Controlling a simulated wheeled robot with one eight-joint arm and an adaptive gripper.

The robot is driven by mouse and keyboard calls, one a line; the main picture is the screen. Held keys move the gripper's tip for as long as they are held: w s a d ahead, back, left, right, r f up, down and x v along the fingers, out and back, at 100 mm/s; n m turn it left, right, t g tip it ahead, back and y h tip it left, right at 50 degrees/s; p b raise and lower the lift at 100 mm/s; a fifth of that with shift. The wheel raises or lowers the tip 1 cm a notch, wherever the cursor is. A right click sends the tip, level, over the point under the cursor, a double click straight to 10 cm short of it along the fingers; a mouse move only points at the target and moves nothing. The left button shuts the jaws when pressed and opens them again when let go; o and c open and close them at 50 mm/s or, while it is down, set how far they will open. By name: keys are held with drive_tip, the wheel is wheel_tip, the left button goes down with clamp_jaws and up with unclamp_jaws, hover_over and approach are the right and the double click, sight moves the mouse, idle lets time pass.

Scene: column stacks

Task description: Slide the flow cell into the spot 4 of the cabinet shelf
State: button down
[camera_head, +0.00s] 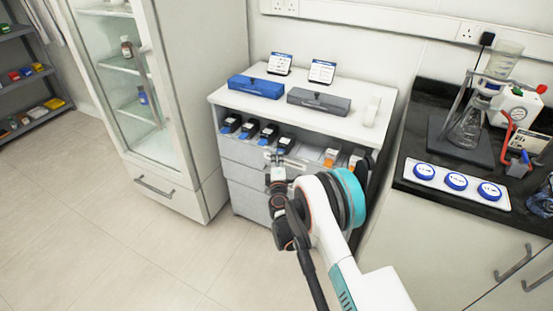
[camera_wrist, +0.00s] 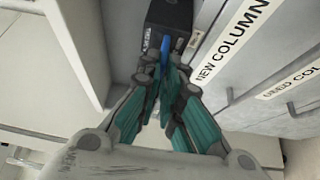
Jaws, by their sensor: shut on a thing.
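My gripper (camera_head: 277,160) is in front of the cabinet shelf (camera_head: 306,150), near its middle. In the wrist view my gripper (camera_wrist: 163,66) is shut on the blue tab of a black flow cell (camera_wrist: 171,14) with a white label. The far end of this cell is cut off by the frame edge, and I cannot tell how far it is inside the shelf. In the head view several dark cells with blue fronts (camera_head: 249,129) stand in a row on the left part of the shelf. Orange-fronted items (camera_head: 331,156) stand farther right. Spot numbers are not readable.
A blue case (camera_head: 256,87) and a grey case (camera_head: 319,102) lie on the cabinet top. Drawers labelled NEW COLUMN (camera_wrist: 232,38) are close beside my gripper. A glass-door fridge (camera_head: 128,80) stands left, a black bench (camera_head: 440,160) right. Floor (camera_head: 110,245) is clear.

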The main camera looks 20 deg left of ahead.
drive_tip(key=c, duration=1.7)
unclamp_jaws()
